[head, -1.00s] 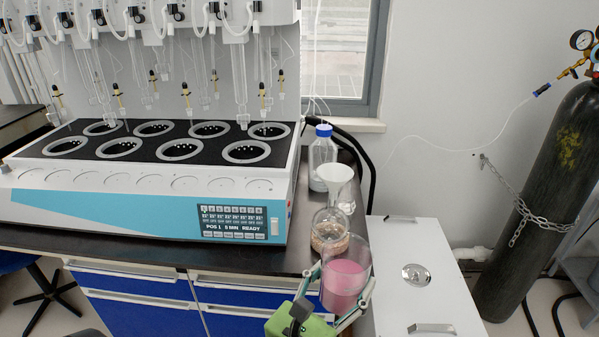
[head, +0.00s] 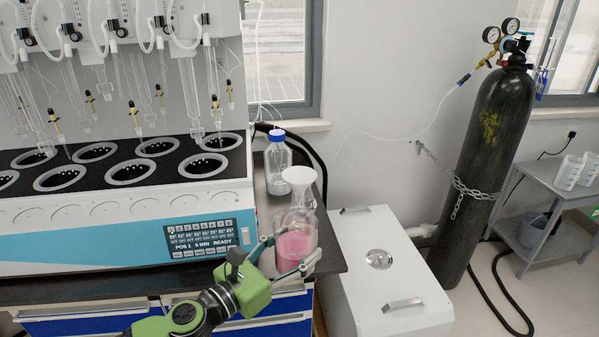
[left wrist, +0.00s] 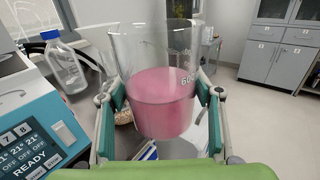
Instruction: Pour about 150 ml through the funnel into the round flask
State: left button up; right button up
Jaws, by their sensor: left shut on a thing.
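My left gripper (head: 293,249) is shut around a clear glass beaker holding pink liquid (head: 294,244). In the left wrist view the beaker (left wrist: 152,55) is roughly upright between the fingers, with pink liquid in its lower part and white volume marks on its side. No liquid stream is visible. My right gripper is not in view.
A blue-capped bottle (head: 278,170) stands behind the funnel. The multi-position distiller (head: 130,228) fills the left of the dark bench. A white box (head: 385,275) stands on the floor to the right. A chained gas cylinder (head: 487,165) stands farther right.

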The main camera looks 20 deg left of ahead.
pick_arm(q)
jog(key=w+a+r+m+g+h+p, duration=0.1)
jog(key=w+a+r+m+h, duration=0.1)
jog(key=w+a, duration=0.4)
jog(key=shift+a+r+h, duration=0.4)
jog(key=shift+a+r, duration=0.25)
jog(key=shift+a, duration=0.5)
jog(key=shift+s, duration=0.1)
